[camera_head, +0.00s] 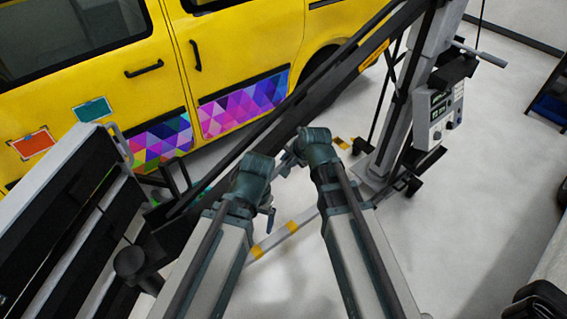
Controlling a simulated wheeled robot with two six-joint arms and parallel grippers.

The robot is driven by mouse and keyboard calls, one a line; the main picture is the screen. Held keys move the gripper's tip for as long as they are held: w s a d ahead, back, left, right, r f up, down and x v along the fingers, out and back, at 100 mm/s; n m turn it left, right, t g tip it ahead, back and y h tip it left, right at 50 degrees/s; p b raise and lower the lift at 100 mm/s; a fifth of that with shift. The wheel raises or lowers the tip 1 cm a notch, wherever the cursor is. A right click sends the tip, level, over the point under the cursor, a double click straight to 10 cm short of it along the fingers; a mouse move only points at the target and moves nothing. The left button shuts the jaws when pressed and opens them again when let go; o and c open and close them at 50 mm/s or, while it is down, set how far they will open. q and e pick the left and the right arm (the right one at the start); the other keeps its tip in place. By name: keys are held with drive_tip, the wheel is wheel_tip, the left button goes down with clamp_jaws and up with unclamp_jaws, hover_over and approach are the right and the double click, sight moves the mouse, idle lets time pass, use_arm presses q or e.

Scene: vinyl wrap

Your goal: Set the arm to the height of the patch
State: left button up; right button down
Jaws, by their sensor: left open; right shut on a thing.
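A long black arm (345,77) runs diagonally from the lower left to a grey column at the upper right. A yellow van stands behind it with an orange patch (32,143), a teal patch (93,109) and colourful triangle-pattern panels (243,103) on its side. My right gripper (289,160) is shut at the lower edge of the black arm, by its middle; its exact hold is small and partly hidden. My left gripper (269,213) is open, lower down, below the black arm, with nothing visible between its fingers.
A grey and black rack (60,215) stands at the left. Yellow and white floor marking (276,234) lies beneath my arms. The floor at the right is mostly clear.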

use_arm(q)
drive_tip(key=shift+f+b, duration=0.5)
drive_tip(key=shift+f, duration=0.45)
use_arm(e)
drive_tip(key=shift+w+d+f, duration=0.15)
drive_tip(key=shift+d+f, duration=0.05)
drive_tip(key=shift+f, duration=0.25)
drive_tip(key=shift+w+d+f, duration=0.1)
drive_tip(key=shift+d+f, duration=0.1)
drive_tip(key=shift+f, duration=0.25)
drive_tip(key=c, duration=0.7)
unclamp_jaws()
use_arm(q)
drive_tip(key=shift+r, duration=0.15)
use_arm(e)
drive_tip(key=shift+r, duration=0.15)
use_arm(q)
wheel_tip(320, 180, up, 11)
drive_tip(key=s+p, duration=0.1)
drive_tip(key=p, duration=1)
drive_tip(key=shift+s+r+p, duration=0.2)
drive_tip(key=shift+s+p, duration=0.05)
drive_tip(key=shift+p, duration=0.1)
use_arm(e)
drive_tip(key=v, duration=1.3)
drive_tip(key=shift+s+r, duration=0.25)
drive_tip(key=shift+s, duration=0.05)
use_arm(q)
drive_tip(key=shift+d, duration=0.1)
